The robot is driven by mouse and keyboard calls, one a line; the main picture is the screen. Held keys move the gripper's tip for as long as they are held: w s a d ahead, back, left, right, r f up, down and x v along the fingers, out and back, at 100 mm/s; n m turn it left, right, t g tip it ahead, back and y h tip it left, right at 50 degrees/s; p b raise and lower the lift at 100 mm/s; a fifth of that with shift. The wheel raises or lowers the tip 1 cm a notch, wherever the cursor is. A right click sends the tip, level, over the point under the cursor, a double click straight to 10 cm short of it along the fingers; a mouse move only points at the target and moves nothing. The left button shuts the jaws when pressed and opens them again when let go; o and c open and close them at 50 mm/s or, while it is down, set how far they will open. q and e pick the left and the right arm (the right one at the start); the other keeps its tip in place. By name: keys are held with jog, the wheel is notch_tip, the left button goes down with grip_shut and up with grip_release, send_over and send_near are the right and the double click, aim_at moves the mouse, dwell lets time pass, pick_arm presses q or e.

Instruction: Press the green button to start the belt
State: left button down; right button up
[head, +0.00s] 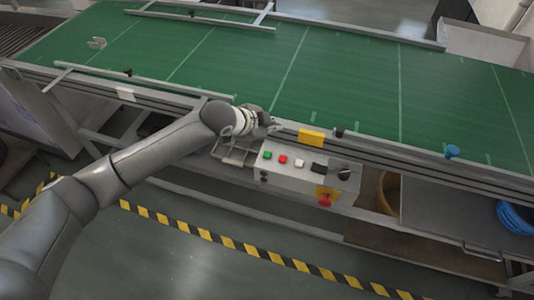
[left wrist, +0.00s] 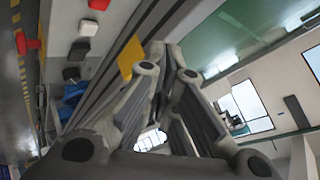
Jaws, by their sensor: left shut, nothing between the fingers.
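The green button (head: 267,155) is the leftmost of the buttons on the grey control box (head: 308,176) at the belt's near side. The red button (head: 283,159) and white button (head: 299,163) are to its right. My left gripper (head: 273,123) is shut and empty, above and apart from the green button in the head view, near the belt's edge rail. In the left wrist view its fingers (left wrist: 170,58) are together. That view shows the red button (left wrist: 98,4) and white button (left wrist: 88,28), but the green button is out of frame. My right gripper is not in view.
The green belt (head: 345,80) lies behind the rail. A black knob (head: 344,174) and a red emergency stop (head: 325,201) are on the box's right side. Floor in front is clear.

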pick_arm(q)
jog(key=b, duration=0.7)
send_over(270, 156)
notch_tip(270, 156, down, 8)
jog(key=shift+r, duration=0.25)
jog(key=shift+f+b, duration=0.35)
jog(key=shift+f, duration=0.25)
dwell(0.4)
jog(key=shift+f, duration=0.15)
jog(key=shift+a+f, duration=0.1)
jog(key=shift+f, duration=0.15)
